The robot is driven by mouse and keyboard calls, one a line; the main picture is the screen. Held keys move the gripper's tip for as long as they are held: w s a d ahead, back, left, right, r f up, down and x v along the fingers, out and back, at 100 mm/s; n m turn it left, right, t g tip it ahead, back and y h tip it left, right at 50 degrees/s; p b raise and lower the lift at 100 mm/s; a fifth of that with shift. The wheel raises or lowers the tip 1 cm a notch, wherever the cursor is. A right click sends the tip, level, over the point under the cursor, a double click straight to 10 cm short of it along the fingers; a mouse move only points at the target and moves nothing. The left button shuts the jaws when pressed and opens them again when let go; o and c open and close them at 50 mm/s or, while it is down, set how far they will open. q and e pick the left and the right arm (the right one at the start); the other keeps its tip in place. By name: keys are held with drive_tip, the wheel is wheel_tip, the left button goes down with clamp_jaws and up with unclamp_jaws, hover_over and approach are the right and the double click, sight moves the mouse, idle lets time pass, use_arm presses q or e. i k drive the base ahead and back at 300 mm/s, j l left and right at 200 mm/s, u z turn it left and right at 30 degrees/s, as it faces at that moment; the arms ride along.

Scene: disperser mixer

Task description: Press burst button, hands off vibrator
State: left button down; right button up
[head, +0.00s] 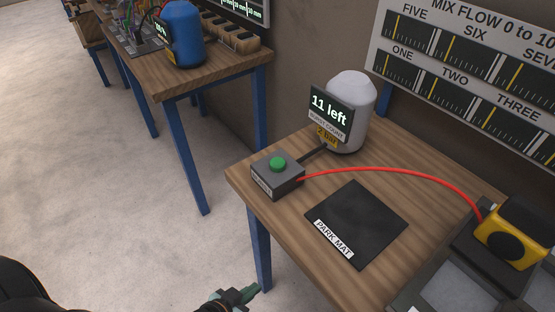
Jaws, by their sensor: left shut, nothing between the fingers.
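The burst button, a green dome (278,163), sits on top of a dark grey box (277,181) near the left corner of the wooden table. A red hose (400,170) runs from this box to a yellow block with a dark round face (510,232) at the right, which looks like the vibrator. The block rests on a dark base and no gripper touches it. My left gripper (248,292) is at the bottom edge, shut and empty, below and in front of the table and apart from the button. My right gripper is out of view.
A white canister (351,108) with a display (331,110) reading "11 left" stands behind the box. A black park mat (357,222) lies bare on the table (420,160). A gauge board (470,75) is behind. Another table (190,78) with a blue canister (183,35) stands back left.

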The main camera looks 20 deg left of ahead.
sight(276, 164)
drive_tip(key=k, duration=1)
